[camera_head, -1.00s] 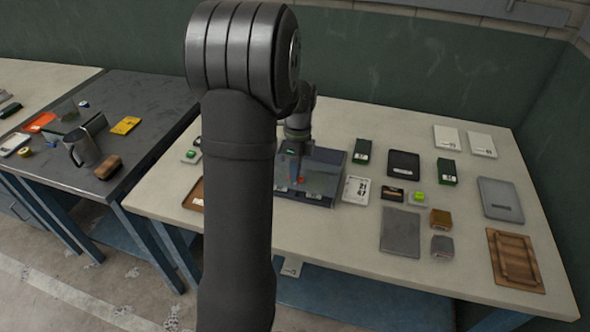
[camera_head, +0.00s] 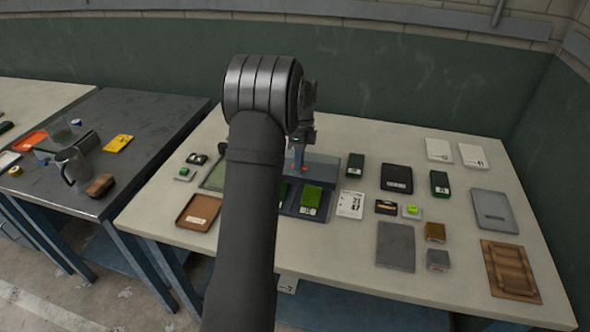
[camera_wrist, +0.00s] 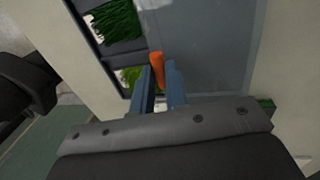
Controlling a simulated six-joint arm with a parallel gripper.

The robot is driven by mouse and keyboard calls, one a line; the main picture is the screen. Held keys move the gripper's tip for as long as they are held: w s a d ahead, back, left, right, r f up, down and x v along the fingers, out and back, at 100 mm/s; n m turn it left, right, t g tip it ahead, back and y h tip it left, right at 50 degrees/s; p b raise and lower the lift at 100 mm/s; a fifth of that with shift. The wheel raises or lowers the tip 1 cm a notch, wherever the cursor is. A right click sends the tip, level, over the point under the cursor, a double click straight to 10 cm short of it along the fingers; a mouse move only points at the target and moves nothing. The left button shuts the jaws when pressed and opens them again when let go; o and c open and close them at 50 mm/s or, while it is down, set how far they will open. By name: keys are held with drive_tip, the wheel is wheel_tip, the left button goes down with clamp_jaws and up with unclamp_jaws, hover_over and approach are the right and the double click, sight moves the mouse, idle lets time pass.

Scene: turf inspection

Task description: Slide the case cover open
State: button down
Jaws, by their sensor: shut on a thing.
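The case (camera_head: 328,213) stands on the pale table, with its grey cover (camera_head: 324,171) slid toward the back. The front part of the case is uncovered and shows green turf pieces (camera_head: 312,197) in dark compartments; my arm hides its left part. In the wrist view the cover (camera_wrist: 208,45) is a flat, grey sheet beside the turf (camera_wrist: 117,22). My gripper (camera_head: 299,165) is at the cover, shut on its orange handle (camera_wrist: 157,66). The handle stands between the two blue-grey fingers in the wrist view.
A white card (camera_head: 350,204) lies right of the case, near dark boxes and a grey plate (camera_head: 395,246). A brown tray (camera_head: 198,212) is to the left. A dark side table (camera_head: 150,110) holds a metal jug (camera_head: 74,166). The green wall is behind.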

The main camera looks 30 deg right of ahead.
drive_tip(key=shift+w+d+r, duration=0.15)
drive_tip(key=shift+w+d, duration=0.35)
drive_tip(key=shift+d, duration=0.05)
drive_tip(key=c, duration=1.4)
unclamp_jaws()
drive_tip(key=shift+c, duration=0.2)
wheel_tip(320, 180, up, 17)
drive_tip(key=w+d, duration=0.2)
drive_tip(key=shift+w+d, duration=0.2)
drive_tip(key=a+f, duration=0.1)
drive_tip(key=f, duration=0.4)
drive_tip(key=s+f, duration=0.1)
drive_tip(key=f, duration=0.5)
drive_tip(key=s+a+f, duration=0.1)
drive_tip(key=f, duration=0.5)
drive_tip(key=shift+s+a+f, duration=0.15)
drive_tip(key=shift+s+a, duration=0.1)
drive_tip(key=shift+a, duration=0.05)
